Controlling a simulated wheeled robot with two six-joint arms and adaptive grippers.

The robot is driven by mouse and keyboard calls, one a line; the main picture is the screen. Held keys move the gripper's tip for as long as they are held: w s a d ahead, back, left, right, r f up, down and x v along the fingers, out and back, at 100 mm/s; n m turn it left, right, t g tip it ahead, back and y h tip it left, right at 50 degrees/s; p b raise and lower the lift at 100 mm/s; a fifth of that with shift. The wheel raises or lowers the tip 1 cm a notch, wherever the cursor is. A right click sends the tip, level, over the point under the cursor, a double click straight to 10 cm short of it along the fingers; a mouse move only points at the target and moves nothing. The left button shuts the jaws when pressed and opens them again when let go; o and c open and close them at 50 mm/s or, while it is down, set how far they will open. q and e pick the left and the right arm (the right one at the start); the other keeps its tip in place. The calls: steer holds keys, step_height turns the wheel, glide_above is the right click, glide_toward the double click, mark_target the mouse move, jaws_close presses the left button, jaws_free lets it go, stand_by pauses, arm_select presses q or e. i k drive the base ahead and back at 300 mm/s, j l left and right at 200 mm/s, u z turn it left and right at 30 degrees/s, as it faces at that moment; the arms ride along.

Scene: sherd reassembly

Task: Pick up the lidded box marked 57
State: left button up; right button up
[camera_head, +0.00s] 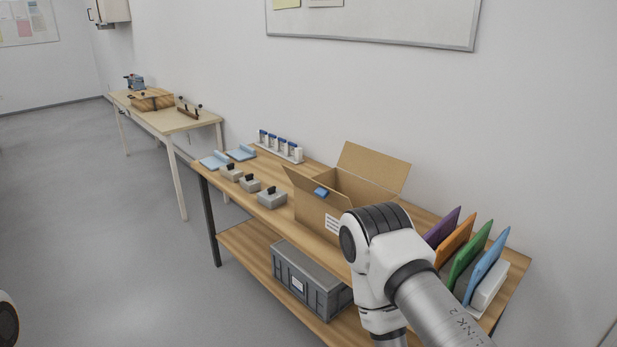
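A grey lidded box (309,277) stands on the lower shelf of the near wooden table. It has a small white label on its front, and any number on it is too small to read. Its right end is partly hidden by my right arm. My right arm comes in from the lower right and bends downward in front of the table, with its gripper out of the picture. Only a small part of my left arm shows at the lower left edge, and its gripper is not in view.
The near table (318,243) holds an open cardboard box (316,214), several small grey blocks with black tops (272,199), a rack of blue-topped vials (280,148) and coloured folders (467,255). A second table (166,119) stands behind. The floor (110,230) at left is clear.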

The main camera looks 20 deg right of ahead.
mark_target(229, 172)
steer(key=i+j+z, duration=0.25)
steer(key=i, duration=0.25)
steer(key=i+j+z, duration=0.3)
steer(key=i, duration=0.25)
steer(key=i+j+z, duration=0.25)
steer(key=i, duration=0.2)
steer(key=i+j, duration=0.4)
